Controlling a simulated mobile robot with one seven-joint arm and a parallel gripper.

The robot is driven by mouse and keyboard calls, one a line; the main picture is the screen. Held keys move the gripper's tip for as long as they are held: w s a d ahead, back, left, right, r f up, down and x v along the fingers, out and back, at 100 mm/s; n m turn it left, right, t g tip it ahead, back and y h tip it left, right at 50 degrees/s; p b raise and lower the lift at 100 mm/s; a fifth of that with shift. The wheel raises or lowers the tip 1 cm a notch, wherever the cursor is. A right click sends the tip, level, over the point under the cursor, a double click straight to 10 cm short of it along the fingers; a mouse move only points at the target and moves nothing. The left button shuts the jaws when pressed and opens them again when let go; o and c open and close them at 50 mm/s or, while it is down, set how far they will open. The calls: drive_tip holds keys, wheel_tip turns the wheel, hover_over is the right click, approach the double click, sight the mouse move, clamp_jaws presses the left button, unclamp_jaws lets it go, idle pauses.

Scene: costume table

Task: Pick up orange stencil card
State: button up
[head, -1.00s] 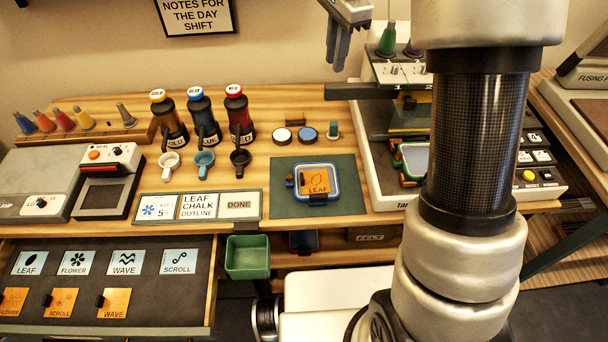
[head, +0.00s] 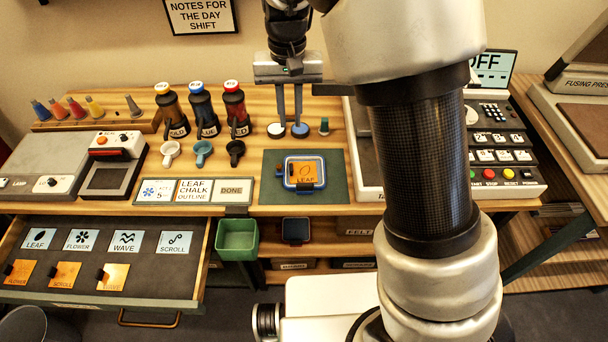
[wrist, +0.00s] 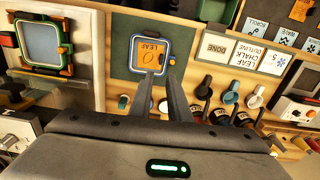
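An orange stencil card (head: 303,173) marked LEAF lies inside a blue-rimmed hoop (head: 289,172) on a dark green mat (head: 336,184). The card also shows in the wrist view (wrist: 147,52), framed by the hoop. A dark clip sits at the hoop's near edge in the head view. My gripper (head: 289,122) points down behind the mat, above the area of two small round pads. Its two fingers are apart with nothing between them. In the wrist view the fingertips (wrist: 159,74) appear just beside the card's edge, still apart from it.
Other orange cards, such as one marked SCROLL (head: 65,275), lie in the open drawer (head: 150,248) at lower left. Squeeze bottles (head: 203,112) and small cups stand left of my gripper. A green bin (head: 238,240) hangs below the table edge. A control machine (head: 505,160) is at right.

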drive_tip(key=b, duration=0.1)
hover_over(291, 169)
wheel_tip(291, 169, down, 12)
drive_tip(key=shift+d+f, duration=0.15)
wheel_tip(291, 169, down, 5)
drive_tip(key=shift+f+b, duration=0.1)
drive_tip(key=shift+b, duration=0.25)
clamp_jaws()
